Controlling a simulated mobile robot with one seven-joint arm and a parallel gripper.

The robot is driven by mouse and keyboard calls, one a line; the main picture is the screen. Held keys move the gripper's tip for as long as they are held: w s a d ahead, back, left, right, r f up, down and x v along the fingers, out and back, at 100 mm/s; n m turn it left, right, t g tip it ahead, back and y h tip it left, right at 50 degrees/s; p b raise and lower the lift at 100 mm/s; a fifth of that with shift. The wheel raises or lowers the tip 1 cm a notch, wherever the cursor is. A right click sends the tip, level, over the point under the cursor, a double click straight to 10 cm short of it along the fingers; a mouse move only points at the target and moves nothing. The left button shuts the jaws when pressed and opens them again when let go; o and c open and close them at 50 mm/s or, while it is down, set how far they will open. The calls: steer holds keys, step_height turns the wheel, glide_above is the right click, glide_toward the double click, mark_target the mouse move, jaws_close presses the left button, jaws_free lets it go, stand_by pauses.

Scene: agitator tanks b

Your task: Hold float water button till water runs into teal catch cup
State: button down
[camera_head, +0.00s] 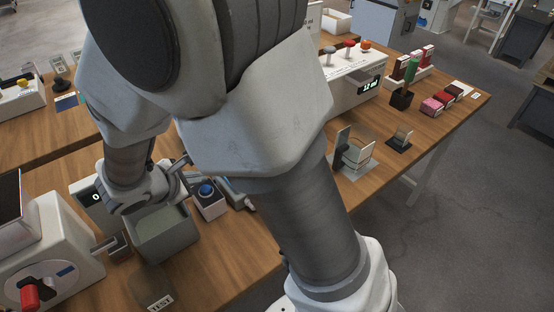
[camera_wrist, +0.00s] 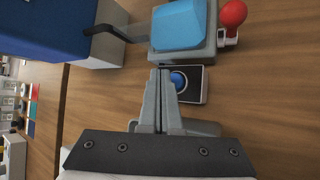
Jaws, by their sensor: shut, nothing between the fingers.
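A round blue button (camera_wrist: 179,80) sits on a small box with a dark and light top (camera_wrist: 195,88); the button also shows in the head view (camera_head: 207,190). My gripper (camera_wrist: 163,72) is shut and empty. In the wrist view its fingertips overlap the left part of the button box, beside the button; I cannot tell whether they touch it. A light blue, teal-like vessel (camera_wrist: 180,27), perhaps the catch cup, sits on a grey stand just beyond. A black bent tube (camera_wrist: 107,30) reaches towards it from a blue box (camera_wrist: 60,25). No running water is visible.
A red ball knob (camera_wrist: 233,13) stands beside the vessel. In the head view a grey-green bin (camera_head: 165,240) stands near the button, with a white machine (camera_head: 60,250) to its left. My arm hides much of the middle. Bare wood (camera_head: 235,245) lies in front of the button.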

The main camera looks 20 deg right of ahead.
mark_target(202, 191)
step_height(202, 191, up, 4)
steer(key=p, duration=0.2)
steer(key=shift+r+p, duration=0.15)
steer(key=shift+p, duration=0.15)
steer(key=s+d+r+m+g+y, duration=0.1)
steer(key=s+d+r+m+g, duration=0.2)
steer(key=s+d+r+m, duration=0.7)
steer(key=s+d+r+m+t+y, duration=0.1)
steer(key=s+d+r+m+y, duration=0.2)
steer(key=s+m, duration=0.5)
steer(key=shift+d+r+m+y, duration=0.2)
steer(key=shift+r+m+y, duration=0.5)
steer(key=shift+r+y, duration=0.15)
steer(key=shift+w, duration=0.1)
stand_by(1.6)
